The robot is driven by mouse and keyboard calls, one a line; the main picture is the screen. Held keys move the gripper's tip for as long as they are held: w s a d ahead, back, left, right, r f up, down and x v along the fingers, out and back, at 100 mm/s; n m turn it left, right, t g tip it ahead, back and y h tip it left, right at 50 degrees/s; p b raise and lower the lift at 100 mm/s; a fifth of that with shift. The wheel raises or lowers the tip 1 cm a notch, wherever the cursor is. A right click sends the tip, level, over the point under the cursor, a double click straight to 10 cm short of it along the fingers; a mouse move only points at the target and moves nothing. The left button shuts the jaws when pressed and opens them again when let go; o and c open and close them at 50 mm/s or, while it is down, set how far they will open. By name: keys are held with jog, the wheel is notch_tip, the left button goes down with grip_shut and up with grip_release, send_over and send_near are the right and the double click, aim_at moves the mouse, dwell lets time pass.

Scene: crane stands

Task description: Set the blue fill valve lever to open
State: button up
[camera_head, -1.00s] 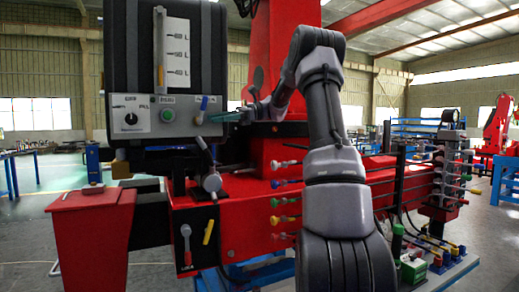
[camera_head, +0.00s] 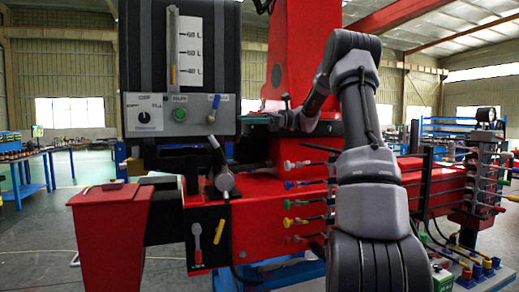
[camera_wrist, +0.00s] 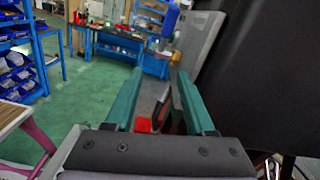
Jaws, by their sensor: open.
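The blue fill valve lever (camera_head: 215,102) stands nearly upright at the lower right of the black control box's grey front panel (camera_head: 192,115). The wrist view shows a blue handle (camera_wrist: 170,18) sticking out from the grey panel, beyond my fingertips. My gripper (camera_head: 246,120) is just right of the box at about the lever's lower end, apart from the lever. Its two teal fingers are spread with nothing between them in the wrist view (camera_wrist: 158,78). The lever's pivot is too small to read clearly.
A green button (camera_head: 180,114) and a dial (camera_head: 145,117) sit left of the lever. A grey-knobbed lever (camera_head: 224,181) rises below the box. The dark box side (camera_wrist: 265,70) fills the wrist view's right. Several coloured levers (camera_head: 290,202) line the red beam.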

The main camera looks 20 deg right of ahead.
jog(key=d, duration=0.5)
jog(key=s+a+f+n+h, duration=0.35)
jog(key=s+a+h, duration=0.35)
jog(key=s+a, duration=0.4)
jog(key=s+f+n+t+h, duration=0.3)
jog(key=s+n+h, duration=0.2)
jog(key=s, duration=1.1)
jog(key=shift+d+h, duration=0.3)
jog(key=shift+h, duration=0.6)
jog(key=shift+f, duration=0.1)
jog(key=shift+c, duration=0.2)
